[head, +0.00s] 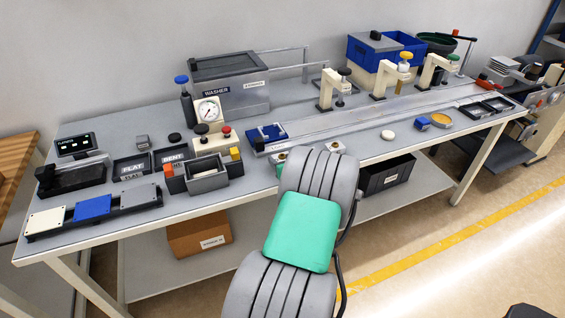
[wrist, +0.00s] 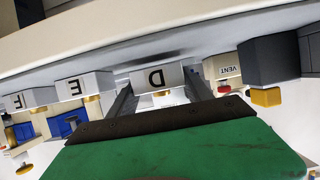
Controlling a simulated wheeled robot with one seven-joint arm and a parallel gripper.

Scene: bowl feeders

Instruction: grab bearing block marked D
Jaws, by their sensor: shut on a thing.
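In the wrist view, which is upside down, the bearing block marked D (wrist: 157,79) is a light block with a dark letter and a gold part. My gripper (wrist: 158,84) has one dark finger on each side of it and is shut on it. Whether the block is clear of the table cannot be told. Blocks marked E (wrist: 84,86) and F (wrist: 36,98) stand in a row beside it, apart from the fingers. In the head view my arm hides the gripper; light blocks show on either side of the arm, their letters unreadable.
In the head view, the grey bin (head: 207,178) is left of my arm, and a long rail (head: 400,106) runs behind.

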